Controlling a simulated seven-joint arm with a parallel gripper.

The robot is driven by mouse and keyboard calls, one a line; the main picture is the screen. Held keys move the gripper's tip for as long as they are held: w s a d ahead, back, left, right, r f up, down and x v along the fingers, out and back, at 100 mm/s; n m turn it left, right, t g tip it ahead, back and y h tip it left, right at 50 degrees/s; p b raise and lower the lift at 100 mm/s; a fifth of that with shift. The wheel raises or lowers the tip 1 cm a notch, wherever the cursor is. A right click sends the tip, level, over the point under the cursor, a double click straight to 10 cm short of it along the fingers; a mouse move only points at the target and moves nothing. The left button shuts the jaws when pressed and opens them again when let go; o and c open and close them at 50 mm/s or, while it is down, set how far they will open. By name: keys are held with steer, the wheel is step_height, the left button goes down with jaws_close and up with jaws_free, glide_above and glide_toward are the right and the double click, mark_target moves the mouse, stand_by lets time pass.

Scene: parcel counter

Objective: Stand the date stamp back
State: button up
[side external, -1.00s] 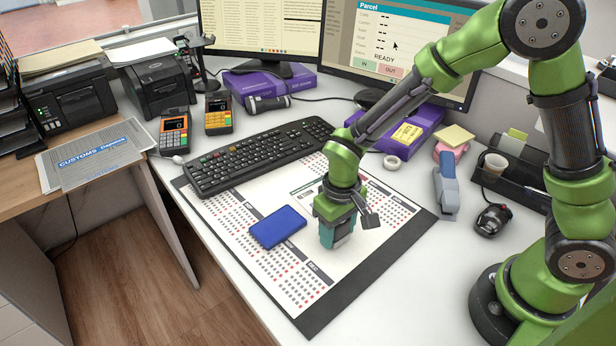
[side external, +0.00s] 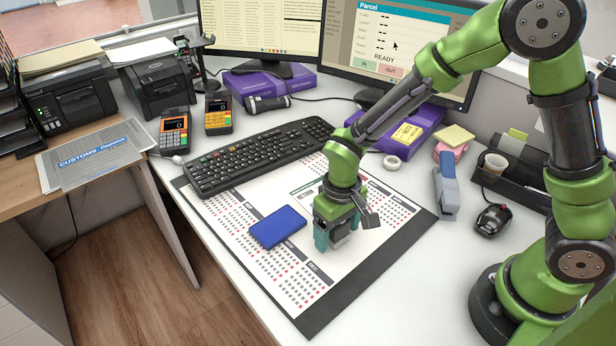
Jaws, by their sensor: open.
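My gripper (side external: 337,240) is low over the right part of the calendar desk mat (side external: 316,305), pointing down with its teal fingers spread open. A small grey and dark thing (side external: 341,239) shows between the fingers, at mat level; it may be the date stamp. The fingers and gripper body hide most of it, so I cannot tell its full shape or whether it touches a finger. A flat blue pad or case (side external: 278,227) lies on the mat just left of my gripper, apart from it.
A black keyboard (side external: 260,157) lies along the mat's back edge. A blue-grey stapler (side external: 446,190), a tape roll (side external: 392,162) and a dark mouse (side external: 493,218) are to the right. The front of the mat is clear.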

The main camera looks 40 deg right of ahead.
step_height(320, 180, up, 16)
steer(key=r, duration=0.1)
steer(key=s+d+r+m+t+y, duration=0.2)
steer(key=s+d+r+m+t, duration=0.2)
steer(key=s+d, duration=0.6)
step_height(320, 180, up, 2)
steer(key=t, duration=0.3)
steer(key=shift+r, duration=0.2)
stand_by(0.4)
